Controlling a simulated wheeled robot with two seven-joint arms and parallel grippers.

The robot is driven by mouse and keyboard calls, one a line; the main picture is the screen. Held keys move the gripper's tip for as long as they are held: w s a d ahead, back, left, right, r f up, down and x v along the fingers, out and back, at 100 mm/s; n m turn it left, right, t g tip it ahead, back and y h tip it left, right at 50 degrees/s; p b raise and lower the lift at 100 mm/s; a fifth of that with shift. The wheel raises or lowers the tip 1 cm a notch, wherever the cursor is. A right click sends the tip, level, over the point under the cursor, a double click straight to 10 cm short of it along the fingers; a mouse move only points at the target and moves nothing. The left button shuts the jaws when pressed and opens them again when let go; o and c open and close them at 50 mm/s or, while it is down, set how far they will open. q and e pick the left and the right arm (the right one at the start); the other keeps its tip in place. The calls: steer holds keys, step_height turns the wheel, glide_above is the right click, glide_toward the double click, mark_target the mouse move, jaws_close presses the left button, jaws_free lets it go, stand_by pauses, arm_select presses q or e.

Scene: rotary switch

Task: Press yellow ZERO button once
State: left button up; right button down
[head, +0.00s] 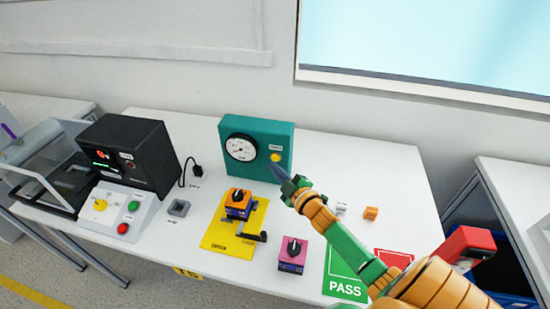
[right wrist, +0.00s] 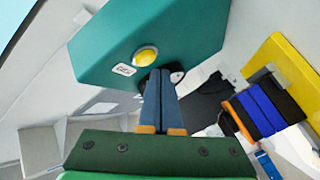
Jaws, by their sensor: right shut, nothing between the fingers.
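The teal box (head: 258,137) stands at the back of the white table, with a round dial gauge (head: 241,148) on its left side. The yellow button (head: 276,157) is on the right of its front face. My right gripper (head: 273,167) is shut and empty, its fingertips just below the button in the head view. In the right wrist view, the yellow button (right wrist: 146,56) sits beyond the fingertips (right wrist: 159,72), which look apart from it, though the exact gap cannot be told. The gauge is mostly hidden behind the fingers there. My left gripper is not in view.
An orange switch (head: 238,203) sits on a yellow mat (head: 220,234). A pink switch block (head: 293,254) stands in front, near a green PASS mat (head: 345,281). A black instrument (head: 128,155) and a control panel (head: 118,208) are at left.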

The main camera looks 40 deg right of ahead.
steer(key=s+a+p, duration=0.2)
steer(key=s+a, duration=0.1)
steer(key=shift+s+a, duration=0.1)
steer(key=shift+a, duration=0.3)
stand_by(0.6)
